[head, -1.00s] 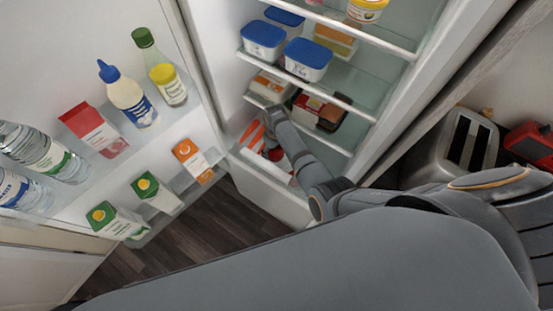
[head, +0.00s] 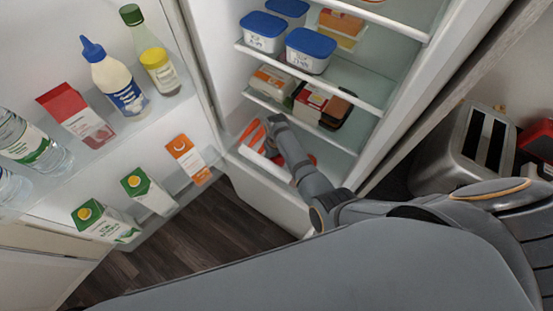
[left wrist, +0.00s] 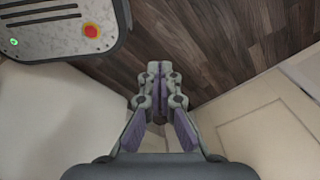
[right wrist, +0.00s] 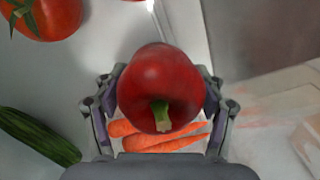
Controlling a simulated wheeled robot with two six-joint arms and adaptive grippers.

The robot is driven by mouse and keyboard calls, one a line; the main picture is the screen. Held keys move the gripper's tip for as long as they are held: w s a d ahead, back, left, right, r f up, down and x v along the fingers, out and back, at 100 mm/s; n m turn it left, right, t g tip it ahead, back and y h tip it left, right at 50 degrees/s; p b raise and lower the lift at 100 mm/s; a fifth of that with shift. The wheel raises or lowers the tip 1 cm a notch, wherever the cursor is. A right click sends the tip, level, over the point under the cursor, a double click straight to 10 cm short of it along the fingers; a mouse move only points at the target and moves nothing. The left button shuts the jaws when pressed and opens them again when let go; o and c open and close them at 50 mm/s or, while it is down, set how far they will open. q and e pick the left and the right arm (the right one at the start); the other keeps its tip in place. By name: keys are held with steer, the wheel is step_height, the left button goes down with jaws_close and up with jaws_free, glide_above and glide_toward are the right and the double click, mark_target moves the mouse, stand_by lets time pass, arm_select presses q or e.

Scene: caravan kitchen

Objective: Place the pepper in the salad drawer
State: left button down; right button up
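The red pepper (right wrist: 160,80), with its green stem toward the camera, sits between the two fingers of my right gripper (right wrist: 160,75), which press on both its sides. In the right wrist view it hangs over carrots (right wrist: 160,143). In the head view my right arm reaches to the salad drawer (head: 262,166) at the bottom of the open fridge; my wrist hides the fingers and the pepper there. My left gripper (left wrist: 159,72) is shut and empty over the floor, outside the head view.
Tomatoes (right wrist: 48,15) and a cucumber (right wrist: 38,135) lie around the pepper. Shelves with packages (head: 320,105) and blue-lidded tubs (head: 310,50) are above the drawer. The open fridge door with bottles (head: 118,80) and cartons is at left, a toaster (head: 470,145) at right.

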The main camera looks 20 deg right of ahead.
arm_select(q)
steer(key=shift+s, duration=0.6)
arm_select(e)
steer(key=shift+o, duration=0.7)
steer(key=shift+r, duration=0.1)
step_height(320, 180, up, 12)
steer(key=p, duration=1.3)
steer(key=shift+r, duration=0.2)
arm_select(q)
step_height(320, 180, up, 13)
arm_select(e)
steer(key=shift+f, duration=0.1)
arm_select(q)
steer(key=shift+w, duration=0.15)
steer(key=shift+f, duration=0.1)
